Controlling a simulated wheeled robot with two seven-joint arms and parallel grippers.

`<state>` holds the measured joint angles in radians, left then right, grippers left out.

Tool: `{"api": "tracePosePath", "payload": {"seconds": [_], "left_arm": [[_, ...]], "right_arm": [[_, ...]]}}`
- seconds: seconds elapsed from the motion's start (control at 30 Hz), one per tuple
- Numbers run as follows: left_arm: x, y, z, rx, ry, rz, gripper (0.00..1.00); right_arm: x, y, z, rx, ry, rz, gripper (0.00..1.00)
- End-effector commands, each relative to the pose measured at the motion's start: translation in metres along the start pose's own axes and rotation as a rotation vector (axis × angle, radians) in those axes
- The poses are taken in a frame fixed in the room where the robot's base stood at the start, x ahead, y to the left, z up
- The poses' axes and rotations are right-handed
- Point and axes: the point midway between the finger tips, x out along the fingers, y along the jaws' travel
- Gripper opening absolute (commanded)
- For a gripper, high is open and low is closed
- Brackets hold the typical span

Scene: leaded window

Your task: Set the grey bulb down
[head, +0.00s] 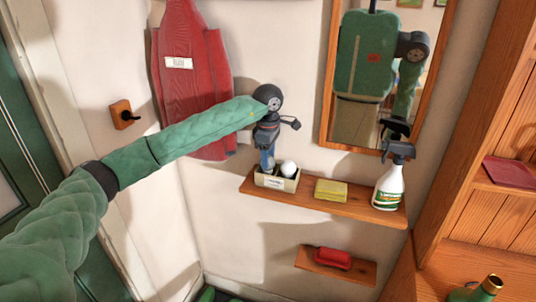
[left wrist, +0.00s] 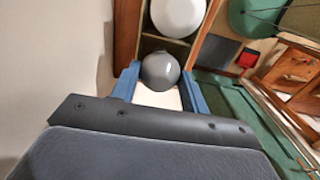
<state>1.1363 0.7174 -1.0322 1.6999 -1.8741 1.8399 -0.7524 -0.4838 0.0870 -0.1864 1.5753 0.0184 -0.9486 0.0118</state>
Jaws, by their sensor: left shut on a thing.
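My left gripper (head: 267,160) points down into the left part of a small cream box (head: 276,183) on the upper wooden shelf. In the left wrist view its blue fingers (left wrist: 160,88) are shut on the grey bulb (left wrist: 160,70), a round, glossy bulb between the fingertips. The grey bulb is hidden in the head view. A white bulb (head: 288,168) sits in the right part of the box; it also shows in the left wrist view (left wrist: 178,14), beyond a divider. I cannot tell whether the grey bulb touches the box floor.
On the upper shelf (head: 358,208), a yellow sponge (head: 331,190) and a spray bottle (head: 389,186) stand right of the box. A mirror (head: 325,135) hangs above. A lower shelf (head: 310,263) holds a red object (head: 333,258). A red ironing-board-like panel (head: 185,100) hangs behind my left arm.

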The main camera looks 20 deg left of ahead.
Motion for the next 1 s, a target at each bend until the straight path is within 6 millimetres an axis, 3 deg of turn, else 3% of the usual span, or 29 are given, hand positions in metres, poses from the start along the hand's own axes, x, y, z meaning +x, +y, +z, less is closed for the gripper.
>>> {"api": "tracePosePath", "payload": {"seconds": [0.5,0.53,0.63,1.0], "left_arm": [[0.0049,0.0000,-0.0001,0.000,0.000,0.000,0.23],[0.0044,0.0000,-0.0001,0.000,0.000,0.000,0.49],[0.0043,0.0000,0.0000,0.000,0.000,0.000,0.67],[0.0030,0.0000,0.0000,0.000,0.000,0.000,0.67]], "right_arm": [[-0.0009,-0.0006,-0.0002,0.000,-0.001,-0.001,0.00],[-0.0024,-0.0008,-0.0007,0.000,0.000,-0.001,0.00],[-0.0034,-0.0008,-0.0018,0.000,0.002,-0.001,0.00],[-0.0027,-0.0007,0.0001,0.000,0.000,-0.001,0.00]]}}
